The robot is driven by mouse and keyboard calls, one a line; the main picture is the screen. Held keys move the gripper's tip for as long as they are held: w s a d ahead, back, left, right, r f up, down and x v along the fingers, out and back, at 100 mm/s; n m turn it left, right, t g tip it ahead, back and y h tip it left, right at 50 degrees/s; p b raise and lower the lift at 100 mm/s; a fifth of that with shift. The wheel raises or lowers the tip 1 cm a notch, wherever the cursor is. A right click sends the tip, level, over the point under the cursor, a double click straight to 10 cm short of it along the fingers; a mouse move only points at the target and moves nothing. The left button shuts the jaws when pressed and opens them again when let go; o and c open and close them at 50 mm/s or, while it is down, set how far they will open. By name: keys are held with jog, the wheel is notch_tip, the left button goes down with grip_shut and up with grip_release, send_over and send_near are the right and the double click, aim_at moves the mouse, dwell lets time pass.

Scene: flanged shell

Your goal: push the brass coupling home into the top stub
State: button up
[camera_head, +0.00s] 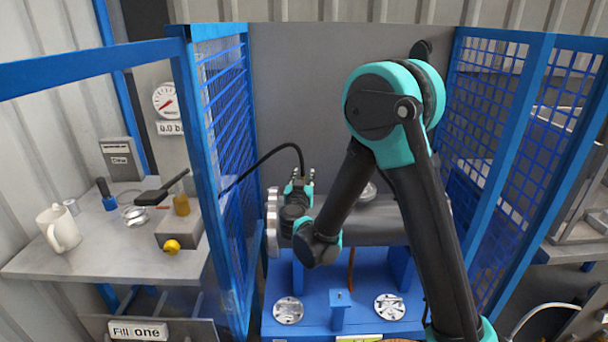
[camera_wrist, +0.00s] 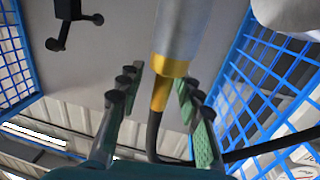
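In the wrist view the brass coupling (camera_wrist: 160,94) lies between the two fingers of my gripper (camera_wrist: 160,100). The fingers are apart, with gaps visible beside the coupling. A black hose (camera_wrist: 152,135) runs from its near end. Its far end meets a brass-coloured ring (camera_wrist: 169,67) on the end of a grey tube (camera_wrist: 188,30). I cannot tell how deep it sits, or whether this tube is the top stub. In the head view my gripper (camera_head: 303,178) is above the left part of the grey shell (camera_head: 380,232); the coupling is too small to make out there.
Blue mesh guards (camera_head: 228,130) (camera_head: 490,120) close in both sides. The shell's flange (camera_head: 272,222) is at left, on a blue stand (camera_head: 365,275). The hose (camera_head: 270,154) arches from the left guard to my gripper.

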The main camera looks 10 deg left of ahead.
jog(key=s+d, duration=0.1)
jog(key=s, duration=0.9)
jog(key=shift+s+d, duration=0.15)
jog(key=w+d+r+n+g+y, duration=0.25)
jog(key=d+r+n+y, duration=0.25)
jog(key=d+r+y, duration=0.25)
jog(key=s+d+f+m+g+h, duration=0.2)
jog(key=s+d+f, duration=0.4)
jog(key=d, duration=0.4)
jog(key=s+d+f+m+g+h, duration=0.2)
jog(key=s+d+f+g+h, duration=0.2)
jog(key=s+d+f, duration=0.3)
jog(key=s+d+f+m+g+h, duration=0.2)
jog(key=s+d+f+g, duration=0.3)
jog(key=d, duration=0.9)
jog(key=shift+s+f+h, duration=0.65)
jog(key=shift+f+h, duration=0.2)
jog(key=shift+f, duration=0.05)
